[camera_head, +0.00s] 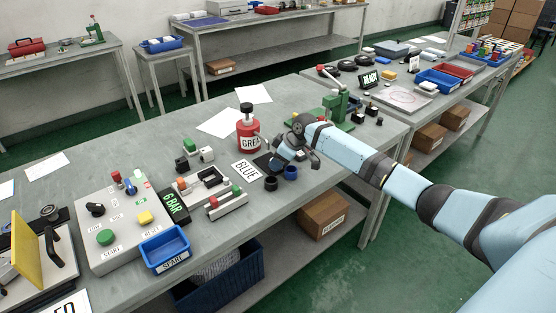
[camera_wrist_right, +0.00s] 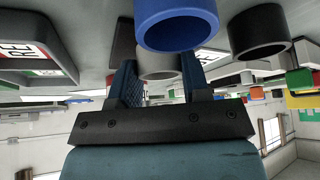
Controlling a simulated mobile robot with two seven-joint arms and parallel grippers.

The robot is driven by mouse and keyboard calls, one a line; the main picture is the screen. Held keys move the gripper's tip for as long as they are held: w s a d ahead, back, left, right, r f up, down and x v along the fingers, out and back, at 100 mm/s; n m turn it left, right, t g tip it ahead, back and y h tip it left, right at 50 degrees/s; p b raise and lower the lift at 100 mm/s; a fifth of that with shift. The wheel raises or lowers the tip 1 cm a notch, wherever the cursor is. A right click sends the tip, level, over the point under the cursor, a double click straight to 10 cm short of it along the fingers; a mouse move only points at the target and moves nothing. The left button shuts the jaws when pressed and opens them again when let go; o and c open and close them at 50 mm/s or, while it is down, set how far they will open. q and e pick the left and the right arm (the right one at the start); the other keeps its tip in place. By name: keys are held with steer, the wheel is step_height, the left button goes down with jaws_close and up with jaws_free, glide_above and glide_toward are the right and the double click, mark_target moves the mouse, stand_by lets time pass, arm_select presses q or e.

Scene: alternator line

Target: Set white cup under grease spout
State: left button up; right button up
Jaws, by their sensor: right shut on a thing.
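In the head view I cannot make this cup out behind the gripper. I cannot make out the spout clearly. My left gripper is not in view.
A blue cup (camera_head: 291,173) and a black cup (camera_head: 271,184) stand close in front of the gripper. A BLUE card (camera_head: 246,170) lies to the left. A green machine (camera_head: 337,103) stands behind the arm. Left are valve blocks and a blue SPARE bin (camera_head: 165,248).

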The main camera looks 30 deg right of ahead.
steer(key=o, duration=0.9)
steer(key=shift+f, duration=0.1)
steer(key=v, duration=1.2)
steer(key=shift+d, duration=0.1)
